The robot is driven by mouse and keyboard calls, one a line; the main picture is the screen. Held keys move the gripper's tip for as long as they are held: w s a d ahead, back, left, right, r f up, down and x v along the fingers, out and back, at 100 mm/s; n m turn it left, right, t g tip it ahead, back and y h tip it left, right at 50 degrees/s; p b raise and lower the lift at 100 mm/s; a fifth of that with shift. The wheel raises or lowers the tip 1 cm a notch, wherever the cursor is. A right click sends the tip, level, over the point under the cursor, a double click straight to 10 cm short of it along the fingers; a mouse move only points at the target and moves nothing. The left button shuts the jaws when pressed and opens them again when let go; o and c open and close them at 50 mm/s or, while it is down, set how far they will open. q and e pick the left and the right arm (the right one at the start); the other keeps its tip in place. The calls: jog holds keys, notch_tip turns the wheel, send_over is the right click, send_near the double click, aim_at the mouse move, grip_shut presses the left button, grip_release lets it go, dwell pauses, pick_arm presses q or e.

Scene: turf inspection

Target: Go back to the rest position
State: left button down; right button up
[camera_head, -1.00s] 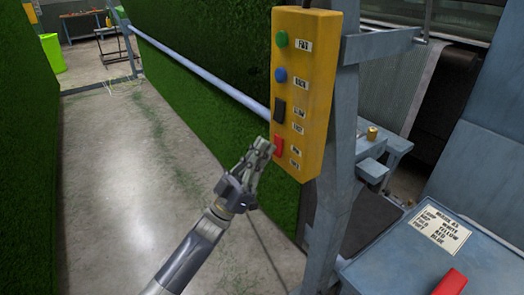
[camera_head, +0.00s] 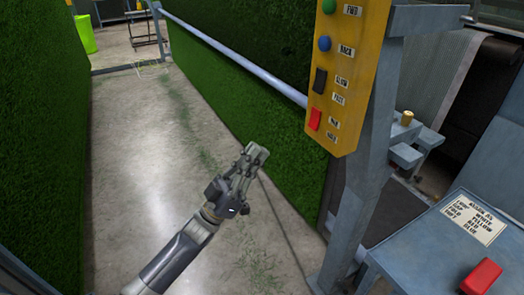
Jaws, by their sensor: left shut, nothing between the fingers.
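My left gripper (camera_head: 256,156) is shut and empty. It is held up over the concrete aisle, left of and below the yellow control box (camera_head: 348,75), with a clear gap between them. The box carries a green button (camera_head: 329,6), a blue button (camera_head: 325,43), a black rocker switch (camera_head: 320,80) and a red rocker switch (camera_head: 315,119), each beside a white label. My right gripper is out of the picture.
Green turf walls (camera_head: 40,150) flank the aisle floor (camera_head: 150,130). A grey rail (camera_head: 230,52) runs along the right turf. A grey post (camera_head: 368,170) bears the box. A blue-grey table (camera_head: 430,262) with a label card and a red block (camera_head: 482,277) stands at lower right.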

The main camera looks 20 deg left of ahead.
pick_arm(q)
jog(key=w+a+f+n+g+y, duration=0.1)
jog(key=w+f+n+y, duration=0.15)
jog(key=f+y, duration=0.6)
jog(key=w+a+f+n+y, duration=0.2)
jog(key=f+n+y, duration=0.15)
jog(key=f, duration=1.05)
jog(key=s+a+f+n+g+y, duration=0.15)
jog(key=s+f+g, duration=0.25)
jog(key=f, duration=0.8)
jog(key=s+d+f+g+y, duration=0.1)
jog(key=s+f+g+y, duration=0.2)
jog(key=f, duration=1)
jog(key=s+f+g, duration=0.3)
jog(key=s+f, duration=0.6)
jog(key=s+d+f+g, duration=0.1)
jog(key=s+f+g, duration=0.2)
jog(key=s, duration=0.8)
jog(key=s+f+m+g, duration=0.1)
jog(key=s+f+g, duration=0.2)
jog(key=s+f, duration=0.4)
jog(key=s+d+f+m+g, duration=0.1)
jog(key=s+f+g, duration=0.2)
jog(key=s, duration=1.2)
notch_tip(320, 180, down, 3)
jog(key=shift+d+r+g, duration=0.1)
jog(key=shift+d+g, duration=0.25)
jog(key=shift+g, duration=0.05)
jog(key=shift+s+y, duration=0.1)
jog(key=shift+y, duration=0.15)
